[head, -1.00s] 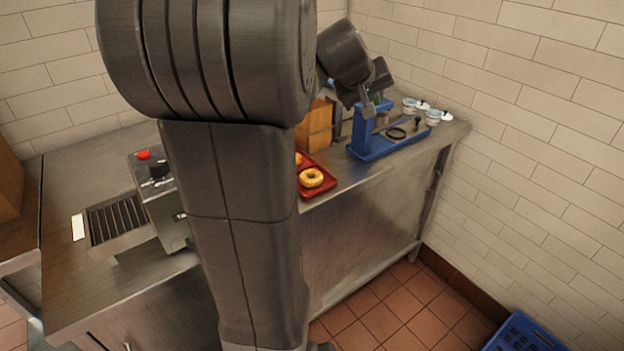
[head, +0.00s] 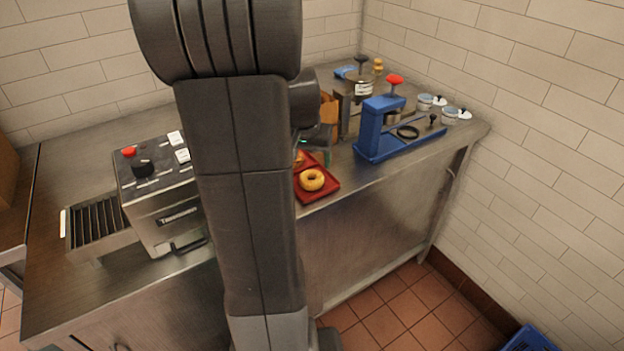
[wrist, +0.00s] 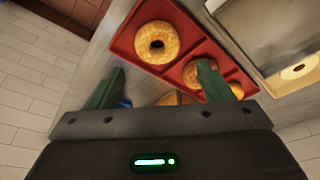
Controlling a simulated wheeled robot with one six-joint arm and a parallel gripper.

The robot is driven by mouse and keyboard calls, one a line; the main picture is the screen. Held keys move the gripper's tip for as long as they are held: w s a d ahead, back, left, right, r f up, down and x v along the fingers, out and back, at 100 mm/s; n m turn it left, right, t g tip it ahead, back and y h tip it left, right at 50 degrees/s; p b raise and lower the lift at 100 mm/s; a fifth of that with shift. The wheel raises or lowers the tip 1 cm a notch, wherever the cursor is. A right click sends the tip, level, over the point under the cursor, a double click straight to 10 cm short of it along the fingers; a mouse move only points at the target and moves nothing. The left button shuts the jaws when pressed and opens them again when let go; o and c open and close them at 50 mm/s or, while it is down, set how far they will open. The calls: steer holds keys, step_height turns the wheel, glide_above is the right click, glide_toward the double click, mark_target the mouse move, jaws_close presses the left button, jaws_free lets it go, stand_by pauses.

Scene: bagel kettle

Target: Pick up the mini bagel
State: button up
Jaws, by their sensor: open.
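A red compartment tray (head: 326,194) lies near the counter's front edge, partly hidden by my arm in the head view. One golden bagel (head: 312,180) sits in its near compartment; it also shows in the wrist view (wrist: 157,36). In the wrist view a smaller-looking bagel (wrist: 191,75) sits in the middle compartment, partly behind a finger, and another (wrist: 236,88) shows in the end compartment. I cannot tell for certain which is the mini bagel. My gripper (wrist: 158,82) is open and empty, its green fingers spread over the tray area.
A boxy metal toaster (head: 158,195) stands left of my arm. A blue press-like device (head: 372,140) stands right of the tray, with a metal kettle (head: 357,88) behind it and small lidded jars (head: 450,114) at the right. A blue crate (head: 533,341) is on the floor.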

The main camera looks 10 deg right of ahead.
mark_target(311, 175)
steer(key=shift+s+x, duration=0.15)
steer(key=shift+x, duration=1.7)
steer(key=shift+s+x, duration=0.1)
steer(key=shift+x, duration=1.8)
steer(key=c, duration=0.7)
